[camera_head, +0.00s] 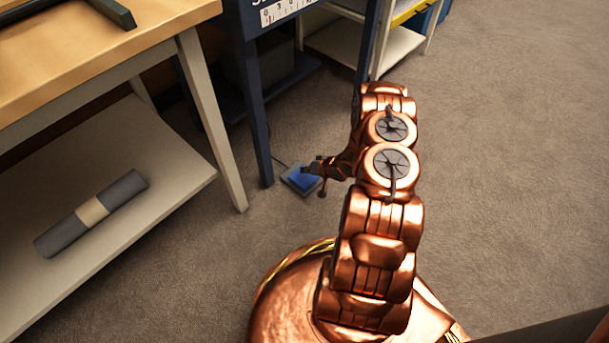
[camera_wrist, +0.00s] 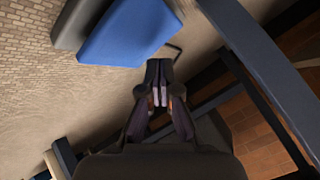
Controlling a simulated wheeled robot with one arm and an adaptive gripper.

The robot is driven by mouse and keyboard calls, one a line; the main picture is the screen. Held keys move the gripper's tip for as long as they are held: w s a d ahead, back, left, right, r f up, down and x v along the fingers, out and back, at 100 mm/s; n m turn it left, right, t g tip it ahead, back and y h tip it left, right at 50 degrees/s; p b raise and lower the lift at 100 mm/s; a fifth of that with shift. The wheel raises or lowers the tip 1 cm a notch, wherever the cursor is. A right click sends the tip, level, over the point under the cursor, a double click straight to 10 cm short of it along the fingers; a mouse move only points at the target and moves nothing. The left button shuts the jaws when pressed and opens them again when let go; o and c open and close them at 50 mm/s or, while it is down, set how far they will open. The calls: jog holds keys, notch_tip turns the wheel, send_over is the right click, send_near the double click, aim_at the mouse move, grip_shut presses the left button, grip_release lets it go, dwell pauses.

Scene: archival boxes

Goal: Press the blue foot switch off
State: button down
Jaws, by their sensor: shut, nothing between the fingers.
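The blue foot switch (camera_head: 301,179) lies on the carpet beside the dark blue table leg. In the wrist view its blue pedal (camera_wrist: 130,33) fills the upper left, with a grey base part at its left edge. My gripper (camera_head: 316,170) is shut and empty, and in the head view it overlaps the switch's upper right part. In the wrist view my gripper (camera_wrist: 159,68) has its fingertips together, just below and right of the pedal. I cannot tell whether they touch it. A thin dark cable shows beside the pedal.
A dark blue table leg (camera_head: 256,125) stands close to the left of the switch. A wooden-topped bench (camera_head: 90,65) with a lower shelf holding a grey roll (camera_head: 92,213) is at the left. Open carpet (camera_head: 510,150) lies at the right.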

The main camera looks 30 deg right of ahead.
aim_at(306, 177)
jog(key=shift+r+p, duration=1.05)
jog(key=shift+r, duration=1.3)
